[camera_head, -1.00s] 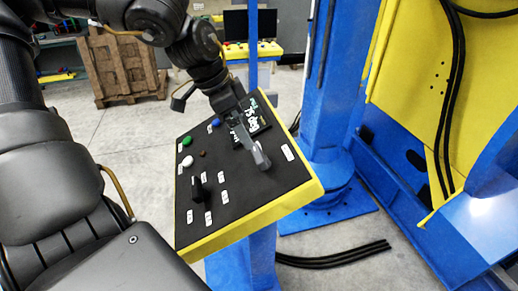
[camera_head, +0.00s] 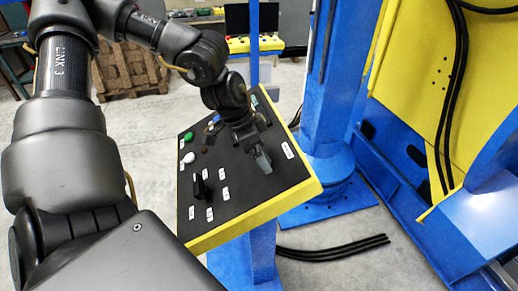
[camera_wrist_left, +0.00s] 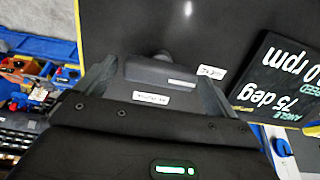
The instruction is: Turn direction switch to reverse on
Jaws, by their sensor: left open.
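My left gripper (camera_head: 263,160) is over the right part of the tilted black control panel (camera_head: 240,205). In the left wrist view the gripper (camera_wrist_left: 158,72) is open, with its fingers on either side of a black switch knob (camera_wrist_left: 150,70) with a white pointer mark. I cannot tell whether the fingers touch it. White labels (camera_wrist_left: 211,73) lie near the knob, too small to read. In the head view my gripper hides this knob. Another black knob (camera_head: 198,188) stands on the panel's left part among several labels. My right gripper is not in view.
A display (camera_wrist_left: 280,80) with rpm and degree readings sits beside the gripper. Green (camera_head: 188,137) and white (camera_head: 189,157) buttons are at the panel's left edge. A blue column (camera_head: 322,90) stands behind. Black cables (camera_head: 335,247) lie on the floor.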

